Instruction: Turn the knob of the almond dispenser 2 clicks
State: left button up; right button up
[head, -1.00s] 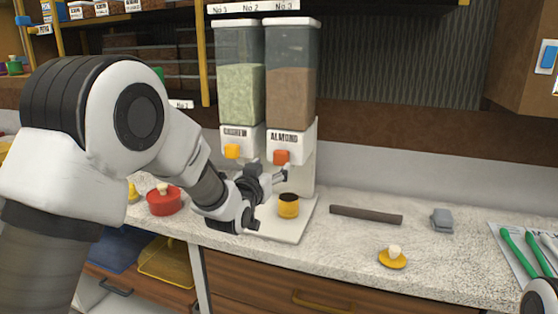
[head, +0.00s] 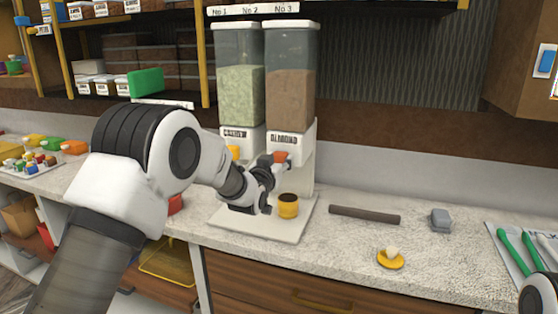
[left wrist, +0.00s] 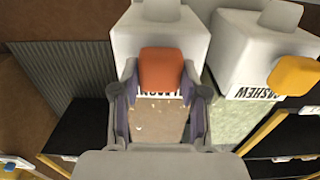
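The almond dispenser (head: 290,95) stands at the back of the counter, a clear hopper of brown pieces over a white base labelled ALMOND. Its orange-red knob (head: 281,156) is on the front; my left gripper (head: 277,168) is right at it and partly covers it. In the left wrist view, upside down, the almond knob (left wrist: 160,68) lies between the two fingers of my left gripper (left wrist: 160,90). The fingers are apart, one on each side, with narrow gaps seeming to show beside the knob.
The cashew dispenser (head: 240,90) adjoins on the left, its yellow-orange knob (left wrist: 295,75) close to my gripper. A yellow cup (head: 288,207) with a dark top stands below on the white base plate (head: 300,228). A dark bar (head: 364,215) and grey block (head: 441,219) lie right.

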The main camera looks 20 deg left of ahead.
dwell(0.4)
pick_arm(q)
jog(key=m+b, duration=0.2)
jog(key=m, duration=0.2)
jog(key=shift+d+f+b, duration=0.1)
jog(key=shift+f+b, duration=0.05)
jog(key=shift+b, duration=0.2)
jog(key=m+b, duration=0.2)
jog(key=m, duration=0.3)
jog(key=m+b, duration=0.1)
jog(key=m, duration=0.3)
jog(key=shift+d+m+b, duration=0.1)
jog(key=shift+m+b, duration=0.2)
jog(key=shift+b, duration=0.1)
jog(key=shift+m+b, duration=0.7)
jog(key=shift+m, duration=1.4)
jog(key=o, duration=1.1)
jog(key=shift+o, duration=0.2)
